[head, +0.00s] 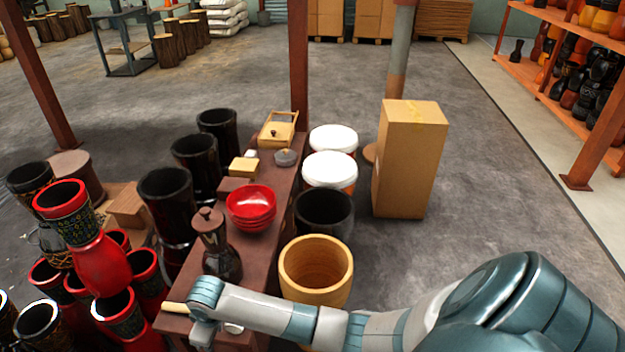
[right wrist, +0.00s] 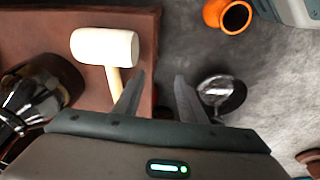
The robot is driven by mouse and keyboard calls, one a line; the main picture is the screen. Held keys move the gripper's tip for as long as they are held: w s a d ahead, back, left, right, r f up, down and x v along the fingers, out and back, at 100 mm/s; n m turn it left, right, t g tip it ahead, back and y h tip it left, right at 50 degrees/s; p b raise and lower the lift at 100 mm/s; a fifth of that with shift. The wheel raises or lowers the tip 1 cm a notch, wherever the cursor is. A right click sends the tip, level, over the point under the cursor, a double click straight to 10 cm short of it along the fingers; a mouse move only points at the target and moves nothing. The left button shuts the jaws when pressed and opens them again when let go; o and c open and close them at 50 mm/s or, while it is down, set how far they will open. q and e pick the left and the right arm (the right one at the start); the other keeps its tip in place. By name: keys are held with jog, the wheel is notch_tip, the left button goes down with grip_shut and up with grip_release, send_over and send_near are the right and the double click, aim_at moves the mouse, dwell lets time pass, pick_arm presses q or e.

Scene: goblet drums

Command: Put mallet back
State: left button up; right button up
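A mallet with a thick cream-white head (right wrist: 105,46) and a pale wooden handle (right wrist: 114,84) lies on the brown table (right wrist: 140,18) near its edge in the right wrist view. The lower handle is hidden behind my left-hand finger and gripper body. My right gripper (right wrist: 160,84) is open and empty, its fingers beside the handle, with the table edge and floor showing between them. In the head view the right gripper (head: 203,334) is at the table's near end, its fingers unclear, beside a pale stick-like piece (head: 178,307). My left gripper is not in view.
A dark pot with a lidded top (head: 215,245) and red bowls (head: 251,206) stand on the narrow table. Black and red goblet drums (head: 102,262) crowd the left. A wooden drum (head: 316,268), white-topped buckets (head: 330,169) and a tall carton (head: 409,158) stand right of the table.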

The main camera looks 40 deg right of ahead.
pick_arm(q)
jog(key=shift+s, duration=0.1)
pick_arm(e)
jog(key=s+d+f+m, duration=0.1)
jog(key=s+f, duration=0.4)
jog(key=s, duration=0.5)
jog(key=s+d+f+m, duration=0.2)
jog(key=s+f, duration=0.4)
jog(key=s, duration=0.4)
jog(key=s+d+f+m, duration=0.1)
jog(key=s+d+f, duration=0.2)
jog(key=s+f, duration=0.3)
jog(key=s, duration=0.4)
jog(key=shift+s+d+m, duration=0.3)
jog(key=shift+m, duration=0.1)
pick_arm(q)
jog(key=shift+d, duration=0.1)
pick_arm(e)
jog(key=shift+w+f, duration=0.1)
